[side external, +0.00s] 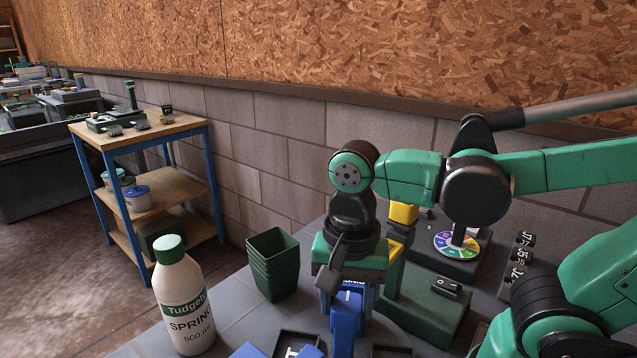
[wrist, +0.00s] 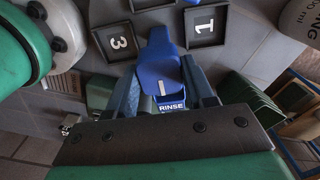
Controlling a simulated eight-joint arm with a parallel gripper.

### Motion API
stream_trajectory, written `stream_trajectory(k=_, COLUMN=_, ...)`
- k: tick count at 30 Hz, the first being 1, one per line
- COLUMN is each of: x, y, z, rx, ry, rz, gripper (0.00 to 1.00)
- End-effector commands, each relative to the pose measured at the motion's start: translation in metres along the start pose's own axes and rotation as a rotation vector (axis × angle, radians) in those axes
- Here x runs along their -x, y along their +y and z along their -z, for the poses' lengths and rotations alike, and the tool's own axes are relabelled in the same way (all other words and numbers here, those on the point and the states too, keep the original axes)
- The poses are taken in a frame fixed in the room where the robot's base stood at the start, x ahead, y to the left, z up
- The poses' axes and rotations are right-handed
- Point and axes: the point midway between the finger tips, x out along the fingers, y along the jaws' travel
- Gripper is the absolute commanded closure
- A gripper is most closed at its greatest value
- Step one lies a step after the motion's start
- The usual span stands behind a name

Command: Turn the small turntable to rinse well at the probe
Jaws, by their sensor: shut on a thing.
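My gripper (side external: 347,298) points down in the side view and is shut on a blue grip piece (side external: 346,325). In the wrist view the blue piece (wrist: 158,62) sits between my two fingers (wrist: 162,92), with a white line and a RINSE label on it. Square black trays marked 3 (wrist: 118,40) and 1 (wrist: 206,26) lie around it. I cannot tell which part is the small turntable; a round grey surface shows below my gripper. The probe cannot be made out for certain.
A colour-sectored disc (side external: 456,243) stands on a dark base behind my gripper, beside a green box (side external: 430,302) with a switch. Stacked green pots (side external: 273,264) and a white bottle (side external: 184,300) stand to the left. Black number blocks (side external: 519,258) are at the right.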

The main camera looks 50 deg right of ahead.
Motion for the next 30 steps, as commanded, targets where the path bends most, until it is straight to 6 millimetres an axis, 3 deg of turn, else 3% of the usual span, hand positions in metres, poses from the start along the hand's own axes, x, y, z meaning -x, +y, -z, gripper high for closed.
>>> stream_trajectory(k=15, x=-0.0002, y=-0.0003, z=0.0002, rx=-0.388, ry=0.001, rz=0.002, gripper=1.00)
stream_trajectory(k=30, x=-0.0003, y=-0.0001, z=0.0004, rx=-0.493, ry=0.002, rz=0.002, gripper=1.00)
